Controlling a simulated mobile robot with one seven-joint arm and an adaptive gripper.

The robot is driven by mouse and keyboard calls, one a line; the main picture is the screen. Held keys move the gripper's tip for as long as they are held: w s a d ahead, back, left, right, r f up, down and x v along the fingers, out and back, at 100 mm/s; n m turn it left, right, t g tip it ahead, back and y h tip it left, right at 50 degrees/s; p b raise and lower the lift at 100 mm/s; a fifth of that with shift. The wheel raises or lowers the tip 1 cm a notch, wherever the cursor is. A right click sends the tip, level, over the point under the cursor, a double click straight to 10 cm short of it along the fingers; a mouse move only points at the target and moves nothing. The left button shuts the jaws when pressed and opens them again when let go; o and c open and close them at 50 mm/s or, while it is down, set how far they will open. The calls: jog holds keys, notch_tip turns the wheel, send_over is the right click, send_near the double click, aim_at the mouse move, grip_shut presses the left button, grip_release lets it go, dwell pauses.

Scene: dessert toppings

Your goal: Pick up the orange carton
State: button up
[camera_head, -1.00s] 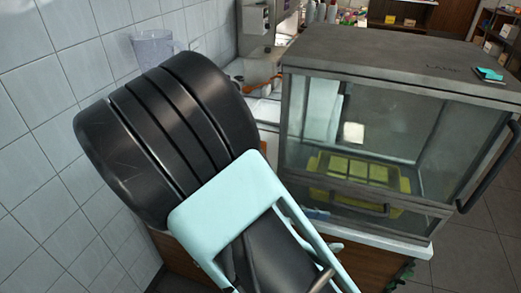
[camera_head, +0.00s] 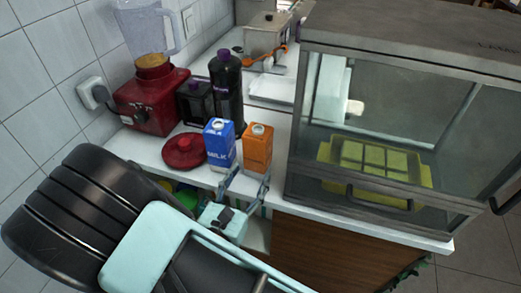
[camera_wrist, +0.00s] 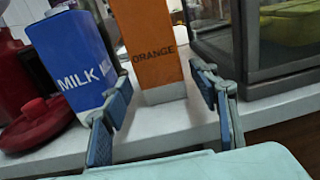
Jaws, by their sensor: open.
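The orange carton (camera_head: 258,147) stands upright on the white counter. A blue milk carton (camera_head: 219,143) stands close at its left. My gripper (camera_head: 246,181) is open and empty at the counter's front edge, just in front of the orange carton. In the wrist view the orange carton (camera_wrist: 154,58) rises between the two spread fingers of my gripper (camera_wrist: 165,95), with its lower part fully visible. The left finger overlaps the front of the milk carton (camera_wrist: 75,62) in that view; I cannot tell whether they touch.
A glass display case (camera_head: 375,120) stands right of the orange carton, with a yellow tray (camera_head: 428,178) inside. A dark bottle (camera_head: 227,90), a red lid (camera_head: 183,152) and a red blender (camera_head: 153,103) stand behind and left. The wooden cabinet front (camera_head: 320,250) is below.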

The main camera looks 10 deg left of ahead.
aim_at(258, 158)
jog(key=w, duration=0.6)
jog(key=shift+w+d+r, duration=0.15)
jog(key=shift+w+d, duration=0.2)
jog(key=shift+w, duration=0.05)
jog(key=c, duration=1.2)
